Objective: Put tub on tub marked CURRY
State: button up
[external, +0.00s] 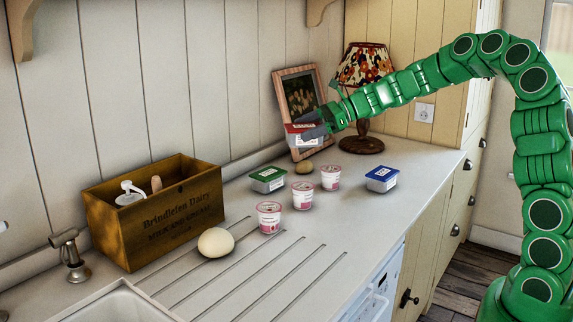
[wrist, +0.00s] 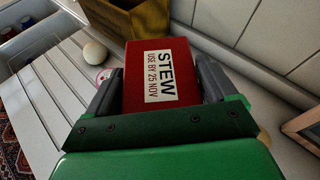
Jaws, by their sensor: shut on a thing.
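My gripper (external: 314,129) is shut on a red-lidded tub (external: 298,139) and holds it in the air above the counter, in front of the picture frame. In the wrist view the red lid of the tub (wrist: 172,58) reads STEW, USE BY 25 NOV, with a grey finger on each side. A green-lidded tub (external: 268,181) stands on the counter, below and left of my gripper. A blue-lidded tub (external: 382,180) stands further right near the counter's front edge. Their labels are too small to read, so I cannot tell which is marked CURRY.
Three pink-and-white pots (external: 268,218) stand mid-counter, with a brown egg-like thing (external: 304,168) behind them. A pale egg (external: 216,242) lies near the wooden crate (external: 155,222). The lamp (external: 361,105) and picture frame (external: 299,92) stand at the back. The ridged drainer surface (external: 262,275) is mostly clear.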

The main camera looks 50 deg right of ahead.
jog(key=shift+w+d, duration=0.1)
jog(key=shift+w, duration=0.65)
jog(key=w+f, duration=0.3)
jog(key=w, duration=0.1)
jog(key=w+d+f, duration=0.1)
jog(key=w+f, duration=0.2)
jog(key=w, duration=0.1)
jog(key=w+f, duration=0.2)
jog(key=w, duration=0.2)
jog(key=shift+w+d+f, duration=0.2)
jog(key=shift+f, duration=0.2)
jog(key=shift+w+f, duration=0.4)
jog(key=shift+f, duration=1.55)
jog(key=shift+f, duration=0.1)
jog(key=o, duration=1)
jog(key=shift+o, duration=0.2)
